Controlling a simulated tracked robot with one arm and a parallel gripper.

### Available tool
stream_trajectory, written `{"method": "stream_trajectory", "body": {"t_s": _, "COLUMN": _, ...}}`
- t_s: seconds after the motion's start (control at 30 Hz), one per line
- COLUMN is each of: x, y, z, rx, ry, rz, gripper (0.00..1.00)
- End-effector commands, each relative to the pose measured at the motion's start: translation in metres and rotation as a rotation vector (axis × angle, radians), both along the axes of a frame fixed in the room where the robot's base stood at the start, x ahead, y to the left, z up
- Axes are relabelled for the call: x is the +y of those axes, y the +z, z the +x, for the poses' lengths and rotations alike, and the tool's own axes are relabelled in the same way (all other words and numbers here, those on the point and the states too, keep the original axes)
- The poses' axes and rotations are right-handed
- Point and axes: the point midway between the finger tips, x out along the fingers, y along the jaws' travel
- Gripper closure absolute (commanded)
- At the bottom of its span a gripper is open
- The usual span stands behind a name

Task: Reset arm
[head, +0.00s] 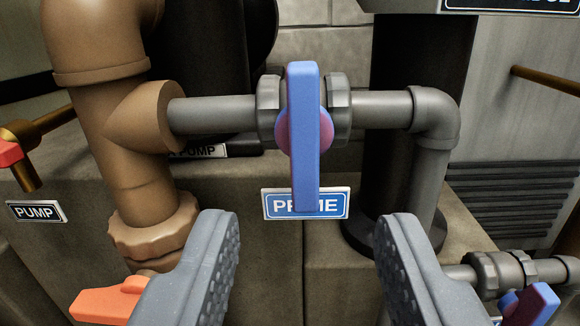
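My gripper (308,250) is open in the lower part of the head view. Its two grey padded fingers stand wide apart with nothing between them. A blue valve handle (305,150) with a purple hub is straight ahead, upright across a grey horizontal pipe. It appears beyond the fingertips, and I see no contact. A blue "PRIME" label (278,204) is behind the lower end of the handle, which hides part of the word.
A thick brown pipe (110,130) stands at left, with an orange handle (105,302) below. A red handle (8,152) and "PUMP" label (36,212) are far left. A grey elbow pipe (436,125) descends at right. Another blue handle (532,305) is at lower right.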

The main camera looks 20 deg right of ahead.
Motion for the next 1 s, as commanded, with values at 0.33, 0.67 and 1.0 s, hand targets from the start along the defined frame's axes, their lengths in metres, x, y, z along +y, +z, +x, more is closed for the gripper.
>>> {"method": "stream_trajectory", "body": {"t_s": 0.33, "x": 0.001, "y": 0.001, "z": 0.0, "rx": 0.001, "ry": 0.002, "rz": 0.006, "gripper": 0.6}}
{"method": "stream_trajectory", "body": {"t_s": 0.67, "x": 0.019, "y": 0.075, "z": 0.051, "rx": 0.032, "ry": 0.092, "rz": 0.214, "gripper": 0.6}}
{"method": "stream_trajectory", "body": {"t_s": 1.0, "x": 0.025, "y": 0.222, "z": 0.097, "rx": 0.046, "ry": 0.28, "rz": 0.405, "gripper": 0.6}}
